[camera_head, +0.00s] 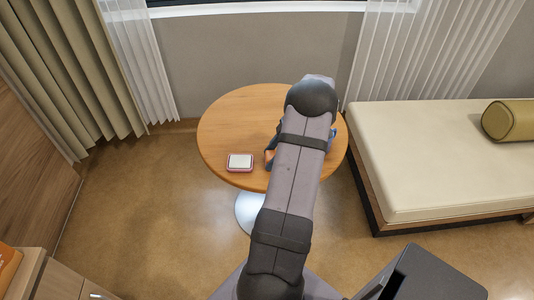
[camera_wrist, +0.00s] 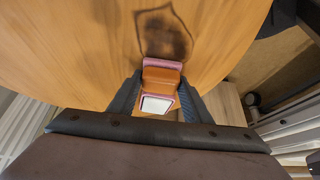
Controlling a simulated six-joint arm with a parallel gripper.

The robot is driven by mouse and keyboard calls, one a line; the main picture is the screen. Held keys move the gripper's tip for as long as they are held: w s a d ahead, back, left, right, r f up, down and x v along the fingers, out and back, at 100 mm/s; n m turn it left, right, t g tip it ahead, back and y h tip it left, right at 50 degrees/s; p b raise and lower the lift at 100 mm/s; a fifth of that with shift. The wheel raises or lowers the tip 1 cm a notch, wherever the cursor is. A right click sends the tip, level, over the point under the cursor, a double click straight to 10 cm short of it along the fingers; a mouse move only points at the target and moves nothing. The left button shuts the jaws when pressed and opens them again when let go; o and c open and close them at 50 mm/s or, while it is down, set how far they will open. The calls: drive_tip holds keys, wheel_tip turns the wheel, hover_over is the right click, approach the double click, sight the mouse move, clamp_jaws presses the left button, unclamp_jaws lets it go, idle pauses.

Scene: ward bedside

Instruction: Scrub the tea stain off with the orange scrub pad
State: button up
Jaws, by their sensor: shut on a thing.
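The tea stain is a dark brown ring-like smear (camera_wrist: 166,38) on the wooden tabletop in the wrist view. In the head view my arm hides it. My gripper (camera_wrist: 161,77) is shut on the orange scrub pad (camera_wrist: 161,79), which has a pinkish edge at the stain side. The pad sits between the two dark blue-grey fingers, just beside the stain's near end. I cannot tell whether it touches the table. In the head view the gripper is mostly behind my arm, low over the round table (camera_head: 225,115).
A small red-rimmed white square item (camera_head: 240,162) lies near the table's front edge, left of my arm; it also shows in the wrist view (camera_wrist: 156,104). A cream daybed (camera_head: 430,150) with an olive bolster (camera_head: 510,120) stands at the right. The table's left side is clear.

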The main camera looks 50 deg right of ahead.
sight(266, 152)
drive_tip(key=shift+s+d, duration=3.3)
drive_tip(key=shift+s, duration=0.05)
drive_tip(key=shift+r+p, duration=0.15)
drive_tip(key=shift+p, duration=0.3)
drive_tip(key=shift+w+a, duration=0.6)
drive_tip(key=shift+w+a+p, duration=1.1)
drive_tip(key=shift+w+a, duration=2.3)
drive_tip(key=shift+a, duration=0.05)
drive_tip(key=shift+w+d+f, duration=0.2)
drive_tip(key=shift+w+d, duration=0.2)
drive_tip(key=shift+d, duration=0.3)
drive_tip(key=shift+s+d+f+b, duration=0.1)
drive_tip(key=shift+s+d+b, duration=1.35)
drive_tip(key=shift+s+d, duration=2.6)
drive_tip(key=shift+w+a, duration=0.35)
drive_tip(key=shift+a, duration=0.05)
drive_tip(key=shift+w+a, duration=3.75)
drive_tip(key=shift+a, duration=0.05)
wheel_tip(266, 152, up, 3)
drive_tip(key=shift+f+p, duration=0.1)
drive_tip(key=shift+p, duration=0.2)
drive_tip(key=shift+r+p, duration=1.5)
drive_tip(key=shift+r, duration=1.3)
